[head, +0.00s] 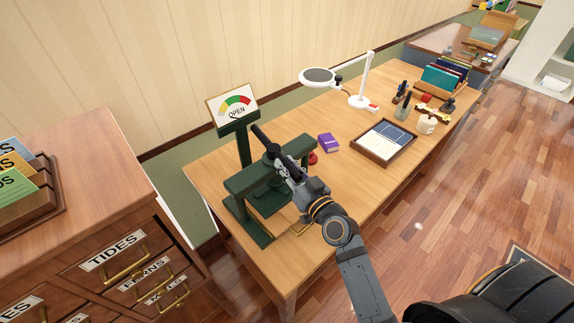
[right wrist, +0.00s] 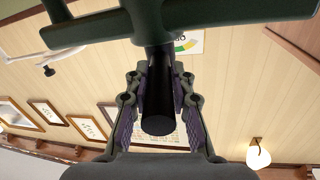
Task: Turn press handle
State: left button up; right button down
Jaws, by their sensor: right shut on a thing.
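The dark green press (head: 238,184) stands at the near left end of the wooden desk. Its black handle (head: 262,139) is a bar that slants from upper left to lower right above the frame. My right gripper (head: 283,163) is shut on the handle's lower right part. In the right wrist view the round black handle (right wrist: 158,118) lies between the two purple-padded fingers of my right gripper (right wrist: 160,95). My left gripper is not in view.
On the desk (head: 290,245) stand a purple box (head: 328,143), a wooden tray (head: 383,142) with a sheet, a white lamp (head: 366,80) and several small items. A drawer cabinet (head: 100,150) stands at the left. The desk right of the press is mostly clear.

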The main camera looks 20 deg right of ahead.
jog(key=shift+a, duration=0.1)
dwell(0.3)
jog(key=c, duration=1.1)
grip_release()
jog(key=shift+c, duration=0.2)
jog(key=v, duration=0.7)
jog(key=shift+s, duration=0.3)
